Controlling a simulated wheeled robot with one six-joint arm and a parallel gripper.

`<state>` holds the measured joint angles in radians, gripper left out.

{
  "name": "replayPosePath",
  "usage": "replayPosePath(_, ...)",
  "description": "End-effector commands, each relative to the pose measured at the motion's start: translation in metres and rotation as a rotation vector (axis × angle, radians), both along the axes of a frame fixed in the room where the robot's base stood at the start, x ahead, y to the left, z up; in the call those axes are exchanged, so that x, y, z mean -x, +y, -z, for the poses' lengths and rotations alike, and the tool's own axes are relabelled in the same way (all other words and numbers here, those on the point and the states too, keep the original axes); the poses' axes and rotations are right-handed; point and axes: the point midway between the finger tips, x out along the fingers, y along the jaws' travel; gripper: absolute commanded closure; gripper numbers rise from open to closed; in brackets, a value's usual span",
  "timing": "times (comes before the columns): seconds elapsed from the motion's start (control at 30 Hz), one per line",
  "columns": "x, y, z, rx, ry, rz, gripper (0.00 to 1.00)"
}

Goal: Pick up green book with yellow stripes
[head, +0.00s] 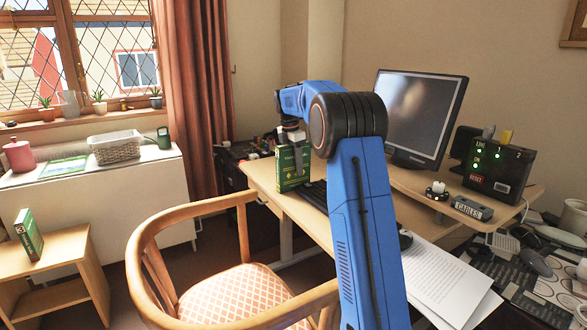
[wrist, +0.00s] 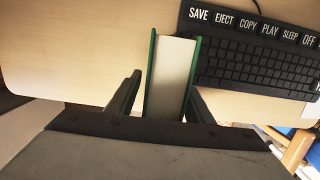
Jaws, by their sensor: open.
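A green book (head: 286,174) stands upright on the left end of the desk, directly below my gripper (head: 296,150) in the head view. In the wrist view the same book (wrist: 172,72) shows its pale page edges between two green covers. My gripper (wrist: 165,84) is open, with one finger on each side of the book. I cannot tell whether the fingers touch the covers. Another green book (head: 28,234) stands on a small wooden table at the left. Yellow stripes are not clear on either book.
A black keyboard (wrist: 256,60) lies close to the right of the book on the desk (wrist: 75,45). A monitor (head: 420,115) stands further back. A wooden chair (head: 140,245) is in front of the desk, and papers (head: 450,280) lie at the right.

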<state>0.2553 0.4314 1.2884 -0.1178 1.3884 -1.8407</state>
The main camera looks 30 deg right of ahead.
Motion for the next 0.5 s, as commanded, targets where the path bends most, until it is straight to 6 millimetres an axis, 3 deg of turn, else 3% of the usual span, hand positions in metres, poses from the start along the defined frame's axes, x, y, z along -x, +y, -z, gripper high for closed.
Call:
replayPosePath(0.17, -0.0001, 0.0000, -0.0001, 0.000, 0.000, 0.000, 0.55)
replayPosePath(0.33, -0.0001, 0.0001, -0.0001, 0.000, 0.000, 0.000, 0.96)
replayPosePath(0.37, -0.0001, 0.0001, -0.0001, 0.000, 0.000, 0.000, 1.00)
replayPosePath(0.5, -0.0002, 0.0001, -0.0010, 0.000, -0.001, 0.000, 1.00)
